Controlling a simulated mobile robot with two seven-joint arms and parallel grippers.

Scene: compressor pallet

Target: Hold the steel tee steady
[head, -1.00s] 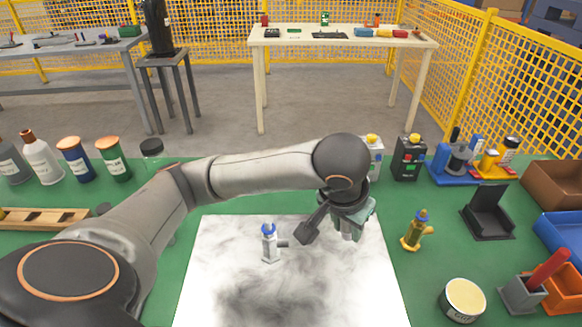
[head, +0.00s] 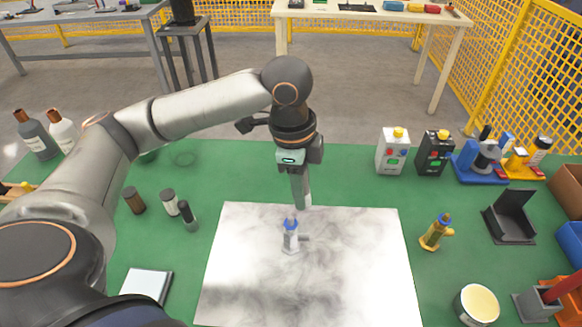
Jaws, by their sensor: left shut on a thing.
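The steel tee (head: 291,240) stands upright on the marbled white sheet (head: 350,290), with a blue ring near its top and a side branch pointing right. My left gripper (head: 298,206) points down from above and is shut on the tee's upper end. The fingers partly hide the top of the tee. A brass tee (head: 435,235) with a blue ring stands to the right, off the sheet. My right gripper is not in view.
A round tin (head: 477,304), a black holder (head: 510,214) and two button boxes, white (head: 393,150) and black (head: 434,153), stand on the right of the green bench. The sheet around the tee is clear.

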